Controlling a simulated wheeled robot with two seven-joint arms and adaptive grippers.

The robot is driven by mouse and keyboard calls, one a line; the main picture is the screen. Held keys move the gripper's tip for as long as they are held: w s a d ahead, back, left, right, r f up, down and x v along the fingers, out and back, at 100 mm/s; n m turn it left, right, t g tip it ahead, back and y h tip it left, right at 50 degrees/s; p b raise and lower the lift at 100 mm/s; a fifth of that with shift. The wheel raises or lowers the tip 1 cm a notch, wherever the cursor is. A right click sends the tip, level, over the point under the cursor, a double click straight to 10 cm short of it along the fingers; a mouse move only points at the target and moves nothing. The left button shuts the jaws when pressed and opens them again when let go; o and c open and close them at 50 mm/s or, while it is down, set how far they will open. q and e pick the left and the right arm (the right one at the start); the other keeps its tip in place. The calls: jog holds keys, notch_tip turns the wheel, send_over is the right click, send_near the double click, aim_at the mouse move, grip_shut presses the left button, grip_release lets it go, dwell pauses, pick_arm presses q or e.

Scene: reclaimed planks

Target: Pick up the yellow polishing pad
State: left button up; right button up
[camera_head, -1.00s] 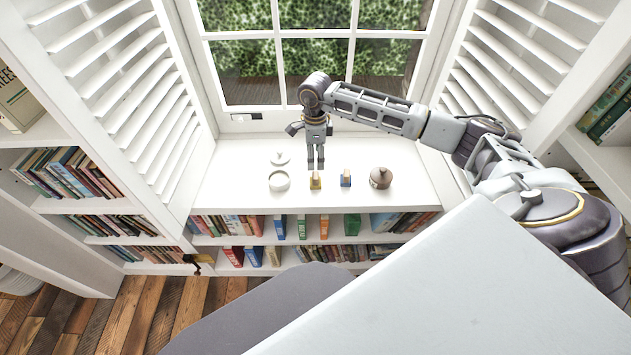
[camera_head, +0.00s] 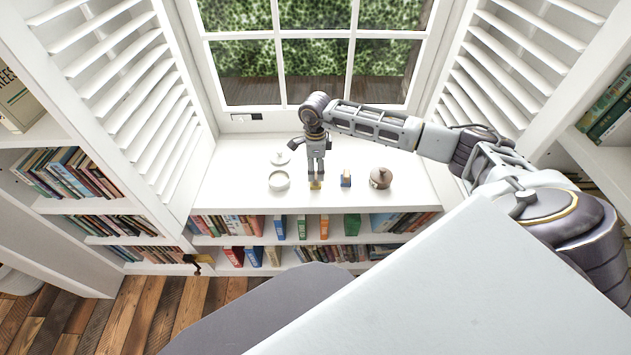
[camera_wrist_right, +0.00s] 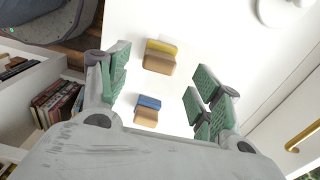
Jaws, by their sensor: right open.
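The yellow polishing pad (camera_head: 316,185) stands on the white window sill (camera_head: 225,195). In the right wrist view the yellow pad (camera_wrist_right: 163,47) has a tan, wood-like block on it. My right gripper (camera_head: 316,171) points down just above the pad, its fingertips hiding the upper part in the head view. In the right wrist view the gripper's green finger pads (camera_wrist_right: 160,84) are spread apart with nothing held, and the yellow pad shows beyond them toward the top. My left gripper is in neither view.
A similar blue pad (camera_head: 346,180) stands close to the right of the yellow one. A brown lidded pot (camera_head: 380,178) is farther right. A white dish (camera_head: 279,181) and a white lid (camera_head: 281,158) lie to the left. The window is behind, louvred shutters on both sides.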

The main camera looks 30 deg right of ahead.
aim_at(316, 175)
notch_tip(316, 175, down, 3)
jog(key=shift+f, duration=0.35)
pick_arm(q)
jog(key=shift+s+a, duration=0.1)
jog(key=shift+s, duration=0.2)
pick_arm(e)
jog(key=c, duration=1)
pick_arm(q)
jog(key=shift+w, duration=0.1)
pick_arm(e)
jog(key=shift+r, duration=0.15)
notch_tip(316, 175, up, 10)
